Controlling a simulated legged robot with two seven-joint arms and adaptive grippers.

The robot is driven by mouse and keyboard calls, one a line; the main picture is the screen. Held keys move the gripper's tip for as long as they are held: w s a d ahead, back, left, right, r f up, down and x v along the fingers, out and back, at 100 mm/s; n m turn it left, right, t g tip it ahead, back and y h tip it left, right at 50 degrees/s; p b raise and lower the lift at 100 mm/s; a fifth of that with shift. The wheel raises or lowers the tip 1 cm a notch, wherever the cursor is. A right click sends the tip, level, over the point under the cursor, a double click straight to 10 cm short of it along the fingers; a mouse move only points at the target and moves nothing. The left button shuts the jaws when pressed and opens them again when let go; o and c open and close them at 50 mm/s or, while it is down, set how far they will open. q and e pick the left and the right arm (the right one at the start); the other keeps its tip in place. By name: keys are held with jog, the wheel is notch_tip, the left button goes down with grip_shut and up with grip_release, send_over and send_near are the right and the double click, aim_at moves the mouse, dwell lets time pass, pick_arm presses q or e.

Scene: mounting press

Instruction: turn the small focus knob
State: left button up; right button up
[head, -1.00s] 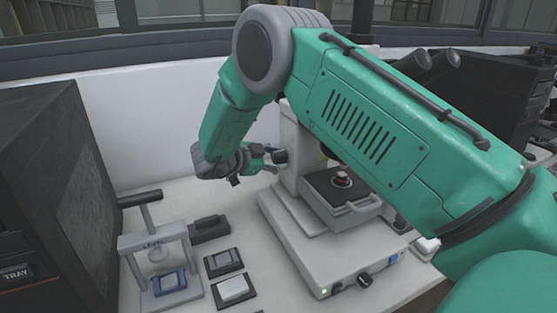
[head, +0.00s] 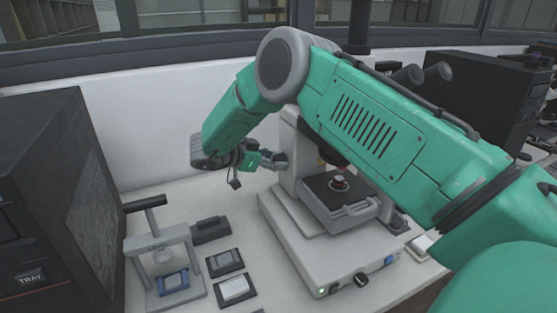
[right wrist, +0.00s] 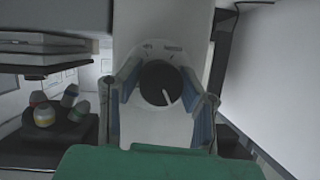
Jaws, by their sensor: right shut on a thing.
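The microscope (head: 305,222) stands on the white bench, with its grey stage and a small sample on top. My right gripper (head: 272,161) reaches the left side of the microscope's column from behind my own arm. In the right wrist view, the small focus knob (right wrist: 159,83) is a dark round dial with a white pointer line slanting to the lower right. The fingers of my right gripper (right wrist: 164,100) stand on both sides of the knob, shut on it. The finger contact is partly hidden. My left gripper is not in view.
A small press (head: 166,262) with a lever stands at the left, beside a black TRAY unit (head: 40,200). Sample mounts (head: 235,289) lie between press and microscope. Small jars (right wrist: 69,95) show at the left of the wrist view. A white wall is behind.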

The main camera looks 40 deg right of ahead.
jog(key=shift+w+a+r+n+g, duration=0.1)
jog(key=shift+w+r+n+g, duration=0.05)
jog(key=shift+n+g, duration=0.4)
jog(key=shift+n+g+y, duration=0.3)
jog(key=shift+n+g, duration=0.05)
jog(key=shift+n, duration=0.3)
jog(key=n+g+b, duration=0.1)
jog(key=n+b, duration=0.1)
jog(key=n+g+b, duration=0.1)
jog(key=shift+f+n+g, duration=0.25)
jog(key=shift+n+g, duration=0.45)
jog(key=shift+n, duration=0.3)
jog(key=shift+n+g, duration=0.3)
jog(key=shift+n, duration=0.1)
